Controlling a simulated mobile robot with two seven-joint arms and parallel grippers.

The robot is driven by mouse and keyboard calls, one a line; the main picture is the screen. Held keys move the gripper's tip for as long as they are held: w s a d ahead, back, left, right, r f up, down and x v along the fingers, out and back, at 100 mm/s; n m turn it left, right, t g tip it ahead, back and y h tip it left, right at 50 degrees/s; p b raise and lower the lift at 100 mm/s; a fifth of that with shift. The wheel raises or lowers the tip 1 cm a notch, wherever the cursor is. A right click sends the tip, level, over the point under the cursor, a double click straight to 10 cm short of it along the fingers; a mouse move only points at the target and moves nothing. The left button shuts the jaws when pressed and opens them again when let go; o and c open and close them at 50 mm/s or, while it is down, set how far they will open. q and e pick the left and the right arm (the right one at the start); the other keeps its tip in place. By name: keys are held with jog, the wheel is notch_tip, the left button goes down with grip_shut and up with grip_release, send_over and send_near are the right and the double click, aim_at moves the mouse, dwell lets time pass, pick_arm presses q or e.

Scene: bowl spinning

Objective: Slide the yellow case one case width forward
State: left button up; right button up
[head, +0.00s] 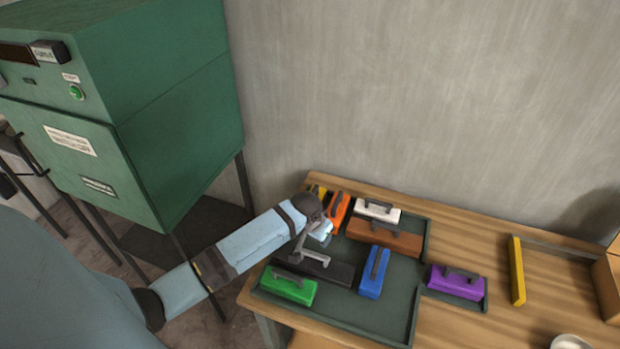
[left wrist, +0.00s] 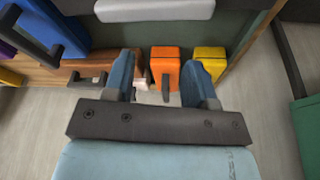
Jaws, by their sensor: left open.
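The yellow case (head: 319,191) is at the tray's far left corner, mostly hidden behind my left wrist. In the left wrist view the yellow case (left wrist: 209,55) lies just right of the right finger, beside the orange case (left wrist: 165,66). My left gripper (head: 320,233) is over the left part of the tray. In the left wrist view my left gripper (left wrist: 159,72) is open with nothing held; the orange case shows between its fingers, and the right finger partly covers the yellow case. I cannot tell whether the fingers touch either case. My right gripper is not in view.
Bare tray floor lies at the front. A yellow bar (head: 517,270) stands right. A green cabinet (head: 180,140) stands left.

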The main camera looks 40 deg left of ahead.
aim_at(321, 192)
pick_arm(q)
jog(key=w+a+r+n, duration=0.1)
jog(key=w+a, duration=0.2)
jog(key=w, duration=0.1)
jog(key=w+a+r+n, duration=0.1)
jog(key=w+a+r, duration=0.1)
jog(key=w+a, duration=0.2)
jog(key=w+a+r+n, duration=0.1)
jog(key=w+a, duration=0.3)
jog(key=shift+w+r+y, duration=0.25)
jog(key=shift+w+y, duration=0.05)
jog(key=shift+y, duration=0.1)
jog(key=shift+w+a, duration=0.15)
jog(key=shift+a, duration=0.1)
jog(key=b+x, duration=0.7)
jog(key=b, duration=0.2)
jog(key=shift+f+b, duration=0.25)
jog(key=shift+b, duration=0.1)
jog(key=shift+r, duration=0.1)
